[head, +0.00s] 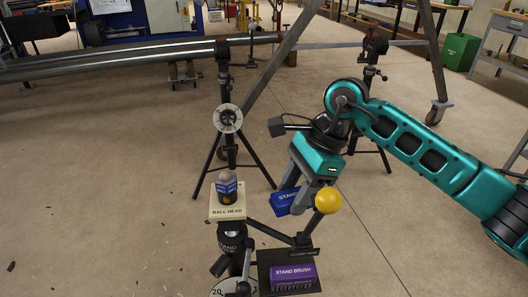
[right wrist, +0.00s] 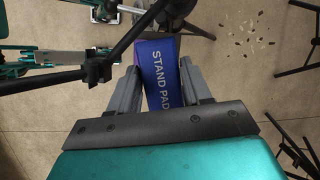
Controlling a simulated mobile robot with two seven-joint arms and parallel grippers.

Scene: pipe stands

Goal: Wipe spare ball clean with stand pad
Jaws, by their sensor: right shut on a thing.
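My right gripper (head: 298,194) is shut on the blue stand pad (head: 285,203), holding it in the air right of the ball head. In the right wrist view the pad (right wrist: 163,75), lettered STAND PAD, lies between the two grey fingers (right wrist: 158,88). A yellow ball (head: 328,200) shows just right of the pad, apart from it in the picture; whether it is the spare ball I cannot tell. A grey ball (head: 228,177) with a blue labelled band sits on the cream BALL HEAD plate (head: 228,213). I do not make out my left gripper.
A purple stand brush (head: 293,277) lies on a dark tray (head: 264,274) at the bottom. Dark stand rods run between the ball head and tray. A tripod (head: 229,140) behind supports a long metal pipe (head: 120,60). Another tripod (head: 371,75) stands behind my right arm. Open floor lies left.

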